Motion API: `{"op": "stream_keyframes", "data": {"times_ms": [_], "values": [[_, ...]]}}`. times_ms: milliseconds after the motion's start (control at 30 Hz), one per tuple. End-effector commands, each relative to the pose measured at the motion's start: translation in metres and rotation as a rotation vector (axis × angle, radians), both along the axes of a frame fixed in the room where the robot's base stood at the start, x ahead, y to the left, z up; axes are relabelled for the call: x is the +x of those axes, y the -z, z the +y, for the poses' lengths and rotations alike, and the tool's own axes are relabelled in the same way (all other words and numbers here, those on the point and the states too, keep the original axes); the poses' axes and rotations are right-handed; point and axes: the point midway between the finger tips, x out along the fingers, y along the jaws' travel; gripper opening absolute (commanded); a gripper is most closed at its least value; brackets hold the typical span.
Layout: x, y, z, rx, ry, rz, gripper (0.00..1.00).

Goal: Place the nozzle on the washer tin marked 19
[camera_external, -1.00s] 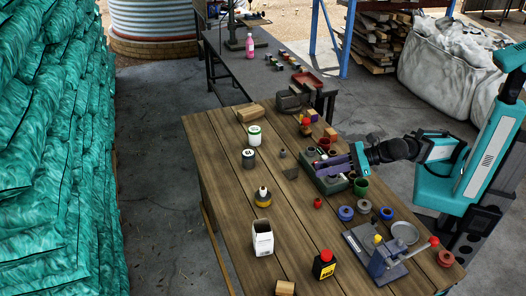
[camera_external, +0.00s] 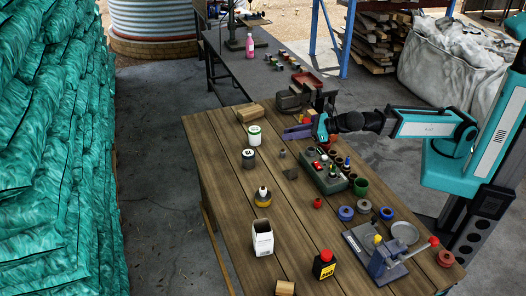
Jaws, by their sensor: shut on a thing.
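The markings are too small to read, so I cannot tell which is 19.
A green block (camera_external: 332,184) with several small items stands right of centre. A white open box (camera_external: 262,240), a black and yellow bottle (camera_external: 324,266) and a blue-grey press (camera_external: 378,262) are in front. A wooden block (camera_external: 250,112) lies at the far left.

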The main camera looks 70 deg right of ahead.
Motion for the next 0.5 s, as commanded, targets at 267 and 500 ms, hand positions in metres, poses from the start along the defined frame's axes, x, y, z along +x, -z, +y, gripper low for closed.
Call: {"op": "stream_keyframes", "data": {"times_ms": [267,500], "values": [[0.027,-0.003,-0.041,0.006,0.039,0.005,0.0],[0.029,0.028,-0.043,0.005,0.04,0.006,0.0]]}}
